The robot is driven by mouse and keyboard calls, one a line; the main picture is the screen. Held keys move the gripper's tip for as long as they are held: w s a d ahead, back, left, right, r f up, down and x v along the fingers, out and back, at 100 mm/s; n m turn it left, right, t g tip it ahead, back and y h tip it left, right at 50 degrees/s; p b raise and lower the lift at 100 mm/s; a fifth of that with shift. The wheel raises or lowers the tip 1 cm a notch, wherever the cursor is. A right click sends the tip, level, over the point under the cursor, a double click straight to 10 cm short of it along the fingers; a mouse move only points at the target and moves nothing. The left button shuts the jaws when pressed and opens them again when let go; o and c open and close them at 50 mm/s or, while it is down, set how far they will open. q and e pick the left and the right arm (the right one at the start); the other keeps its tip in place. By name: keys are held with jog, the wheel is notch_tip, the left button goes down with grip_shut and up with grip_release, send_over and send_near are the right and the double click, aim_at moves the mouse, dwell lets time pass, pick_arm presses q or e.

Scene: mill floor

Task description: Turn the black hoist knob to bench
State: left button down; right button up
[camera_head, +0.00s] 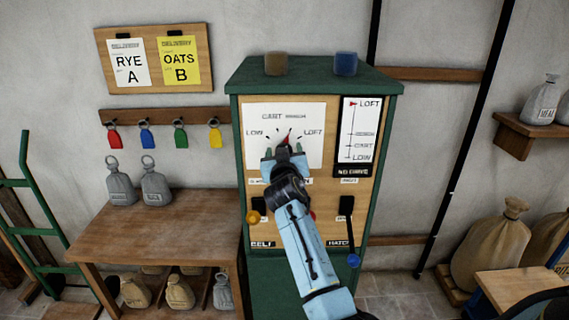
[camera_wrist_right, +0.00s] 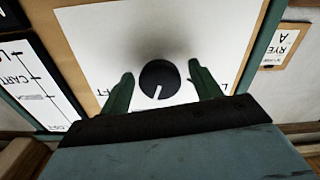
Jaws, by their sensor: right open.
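The black hoist knob (camera_wrist_right: 159,81) is round with a white pointer line, on a white dial plate (camera_head: 312,150) on the green cabinet's front. In the right wrist view the line points down and slightly left, in a picture turned about upside down. The plate reads LOW at left, CART and a blurred word at top, LOFT at right. My right gripper (camera_wrist_right: 164,90) is open, one green finger on each side of the knob with gaps. In the head view this gripper (camera_head: 284,153) hides most of the knob. My left gripper is not in view.
A hoist scale (camera_head: 360,130) right of the dial has a red marker at LOFT. Below are a yellow-orange knob (camera_head: 254,217) and a blue-tipped hatch lever (camera_head: 353,260). A wooden table (camera_head: 160,222) with grey weights stands left, sacks (camera_head: 490,250) right.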

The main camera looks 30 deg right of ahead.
jog(key=b+v, duration=0.1)
jog(key=v, duration=1.2)
jog(key=shift+d+f, duration=0.1)
